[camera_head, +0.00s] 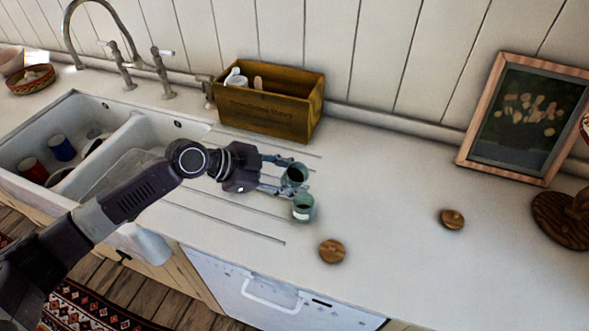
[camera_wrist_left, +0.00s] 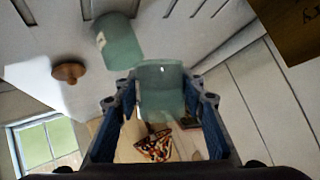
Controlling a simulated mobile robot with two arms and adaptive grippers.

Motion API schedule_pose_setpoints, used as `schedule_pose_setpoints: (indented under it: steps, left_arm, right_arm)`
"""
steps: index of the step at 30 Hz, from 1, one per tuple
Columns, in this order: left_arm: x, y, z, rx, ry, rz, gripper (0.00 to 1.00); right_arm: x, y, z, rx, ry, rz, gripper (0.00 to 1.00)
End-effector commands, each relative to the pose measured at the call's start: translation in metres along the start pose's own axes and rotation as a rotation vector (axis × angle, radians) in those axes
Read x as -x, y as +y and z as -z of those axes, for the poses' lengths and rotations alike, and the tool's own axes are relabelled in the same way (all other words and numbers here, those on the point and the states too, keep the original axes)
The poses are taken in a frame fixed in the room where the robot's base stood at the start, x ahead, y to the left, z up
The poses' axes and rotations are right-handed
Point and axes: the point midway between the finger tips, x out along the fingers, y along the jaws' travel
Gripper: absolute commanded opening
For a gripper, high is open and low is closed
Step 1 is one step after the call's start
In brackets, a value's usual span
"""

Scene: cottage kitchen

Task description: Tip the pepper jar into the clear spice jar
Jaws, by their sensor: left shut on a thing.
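My left gripper (camera_head: 284,178) is shut on a greenish glass jar, which looks like the pepper jar (camera_head: 296,174), with a dark inside and an open mouth. In the left wrist view this jar (camera_wrist_left: 162,88) sits between the fingers and looks see-through. A second open greenish jar with a pale label, apparently the clear spice jar (camera_head: 303,209), stands just in front of it. It also shows in the left wrist view (camera_wrist_left: 118,42), apart from the held jar. I cannot clearly see either jar's contents. My right gripper is not in view.
Two round wooden lids (camera_head: 332,251) (camera_head: 453,219) lie on the white counter (camera_head: 390,190). A wooden box (camera_head: 268,104) stands behind the gripper, a double sink (camera_head: 110,150) is at the left, and a framed picture (camera_head: 524,118) leans at the right.

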Motion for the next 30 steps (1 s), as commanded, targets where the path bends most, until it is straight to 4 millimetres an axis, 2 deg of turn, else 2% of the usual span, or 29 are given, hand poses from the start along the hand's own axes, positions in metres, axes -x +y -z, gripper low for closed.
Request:
schedule_pose_setpoints:
  steps: [1, 3, 8, 13, 18, 25, 30]
  left_arm:
    - [0.005, -0.003, 0.006, -0.024, -0.019, 0.01, 0.11]
    - [0.006, -0.004, 0.006, -0.064, -0.046, 0.025, 0.11]
    - [0.006, -0.005, 0.006, -0.157, -0.113, 0.063, 0.11]
    - [0.005, -0.005, 0.003, -0.247, -0.178, 0.101, 0.11]
    - [0.003, -0.004, 0.001, -0.338, -0.243, 0.14, 0.11]
    - [-0.002, -0.001, -0.004, -0.481, -0.344, 0.198, 0.11]
    - [0.002, -0.004, -0.002, -0.477, -0.348, 0.197, 0.11]
  right_arm:
    - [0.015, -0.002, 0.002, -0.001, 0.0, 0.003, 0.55]
    - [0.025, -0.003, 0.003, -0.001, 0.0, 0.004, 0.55]
    - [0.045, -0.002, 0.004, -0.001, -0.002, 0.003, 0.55]
    - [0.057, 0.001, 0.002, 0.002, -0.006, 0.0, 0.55]
    - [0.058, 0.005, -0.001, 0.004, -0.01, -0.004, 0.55]
    - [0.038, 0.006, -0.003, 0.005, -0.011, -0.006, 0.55]
    - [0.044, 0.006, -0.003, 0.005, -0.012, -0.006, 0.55]
